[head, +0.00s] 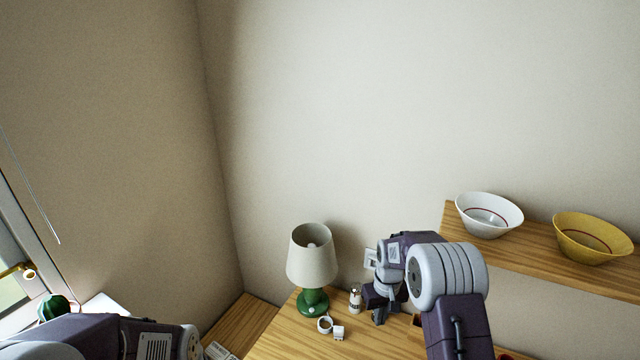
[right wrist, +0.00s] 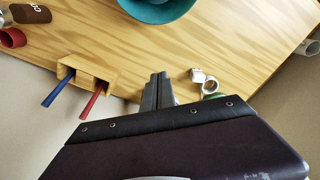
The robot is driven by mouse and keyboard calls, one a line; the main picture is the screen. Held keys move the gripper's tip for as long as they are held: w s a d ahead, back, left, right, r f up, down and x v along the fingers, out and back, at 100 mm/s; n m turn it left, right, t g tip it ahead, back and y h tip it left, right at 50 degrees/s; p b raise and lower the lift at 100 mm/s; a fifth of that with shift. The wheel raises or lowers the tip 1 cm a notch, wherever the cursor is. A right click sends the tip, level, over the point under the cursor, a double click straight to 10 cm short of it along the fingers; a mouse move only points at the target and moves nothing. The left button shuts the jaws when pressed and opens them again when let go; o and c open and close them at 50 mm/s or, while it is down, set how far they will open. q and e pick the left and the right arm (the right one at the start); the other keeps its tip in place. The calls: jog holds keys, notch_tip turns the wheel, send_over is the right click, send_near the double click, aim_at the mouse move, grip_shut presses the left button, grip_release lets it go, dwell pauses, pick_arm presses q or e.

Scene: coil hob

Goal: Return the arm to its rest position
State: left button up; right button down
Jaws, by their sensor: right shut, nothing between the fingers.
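My right arm reaches in from the lower right in the head view. Its gripper (head: 379,316) points down over the wooden table, close to the wall and to the right of a small shaker. In the right wrist view the gripper's two fingers (right wrist: 157,90) are together with nothing between them, above the table top. My left arm shows only in part at the lower left corner of the head view, and its gripper is out of sight.
A lamp (head: 312,262), a shaker (head: 355,300) and a white ring (head: 324,325) stand left of my right gripper. A shelf (head: 540,226) with two bowls is at the right. The wrist view shows a wooden holder (right wrist: 88,72) with two sticks and a teal bowl (right wrist: 157,10).

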jog(key=s+a+r+t, duration=0.1)
jog(key=s+a+r, duration=0.2)
jog(key=s+r, duration=0.55)
jog(key=s+f+m, duration=0.1)
jog(key=s+f, duration=0.1)
jog(key=s, duration=1)
jog(key=shift+s+a+f+m, duration=0.25)
jog(key=shift+a+f+m, duration=0.05)
dwell(0.7)
